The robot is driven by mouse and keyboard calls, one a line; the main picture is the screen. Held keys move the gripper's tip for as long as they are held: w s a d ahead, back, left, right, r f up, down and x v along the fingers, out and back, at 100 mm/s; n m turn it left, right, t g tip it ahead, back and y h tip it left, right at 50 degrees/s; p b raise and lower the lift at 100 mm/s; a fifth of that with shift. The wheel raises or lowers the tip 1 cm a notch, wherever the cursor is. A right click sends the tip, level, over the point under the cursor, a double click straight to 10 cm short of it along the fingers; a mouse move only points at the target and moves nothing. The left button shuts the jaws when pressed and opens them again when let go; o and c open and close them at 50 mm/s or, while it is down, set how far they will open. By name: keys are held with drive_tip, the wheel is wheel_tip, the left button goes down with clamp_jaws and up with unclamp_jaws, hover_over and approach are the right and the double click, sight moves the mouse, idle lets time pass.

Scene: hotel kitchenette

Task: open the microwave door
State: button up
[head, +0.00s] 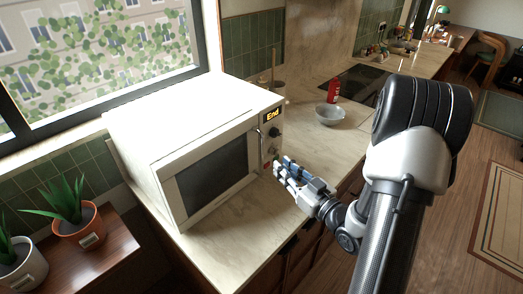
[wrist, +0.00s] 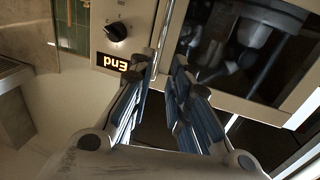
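The white microwave (head: 165,135) stands on the counter with its door (head: 212,175) shut. Its panel display reads "End" (head: 272,115), with dark knobs beside it. The thin vertical door handle (head: 262,145) runs along the door's right edge. My gripper (head: 281,167) is in front of the lower panel, close to the handle. In the wrist view, the two fingers of my gripper (wrist: 161,65) are apart, and the handle (wrist: 161,32) lies just beyond the gap between the tips. The dark door window (wrist: 235,45) fills the right side there. I cannot tell whether a finger touches the handle.
A grey bowl (head: 330,114) and a red bottle (head: 333,90) stand on the counter behind my gripper. Potted plants (head: 78,222) stand at the lower left. Some bare counter (head: 240,232) lies in front of the microwave door.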

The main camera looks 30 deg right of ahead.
sight(262, 149)
drive_tip(key=w, duration=0.3)
drive_tip(key=w+a, duration=0.1)
drive_tip(key=w, duration=0.3)
drive_tip(key=w+b, duration=0.1)
drive_tip(key=w, duration=0.3)
drive_tip(key=shift+w+a, duration=0.15)
drive_tip(key=shift+a, duration=0.2)
drive_tip(key=shift+c, duration=0.2)
clamp_jaws()
